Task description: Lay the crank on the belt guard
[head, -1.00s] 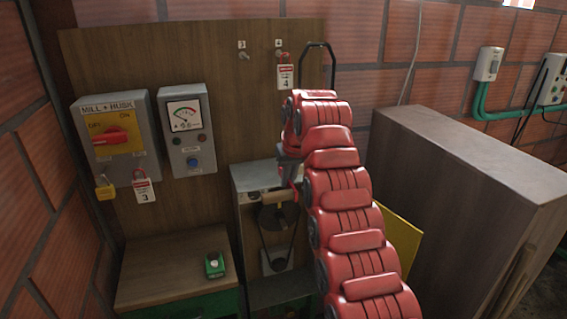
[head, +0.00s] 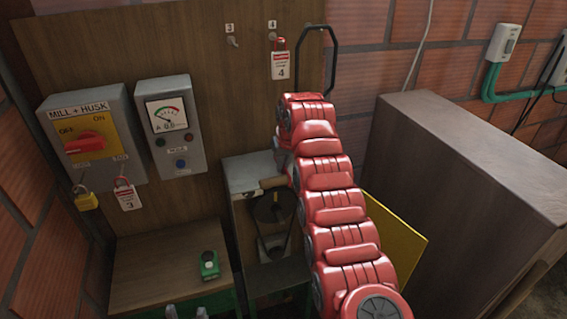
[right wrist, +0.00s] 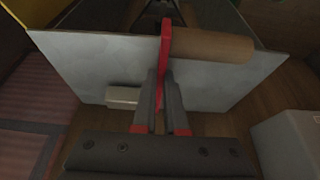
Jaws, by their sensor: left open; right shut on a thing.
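My right gripper (right wrist: 161,100) is shut on the red arm of the crank (right wrist: 166,48). The crank's wooden handle (right wrist: 212,45) sticks out sideways in the right wrist view. The handle also shows in the head view (head: 272,183), while my red right arm hides most of the gripper. The crank is over a grey metal top (head: 246,172), which looks like the belt guard, above a dark pulley (head: 274,208) and belt. I cannot tell whether the crank touches it. Two fingertips of my left gripper (head: 186,312) show at the bottom edge, apart and empty.
A yellow panel (head: 399,238) leans beside a large grey-brown cabinet (head: 460,170) on the right. A green device (head: 209,265) lies on a wooden stand (head: 160,270). A switch box (head: 90,140) and a meter box (head: 170,130) hang on the board, with a yellow padlock and tags.

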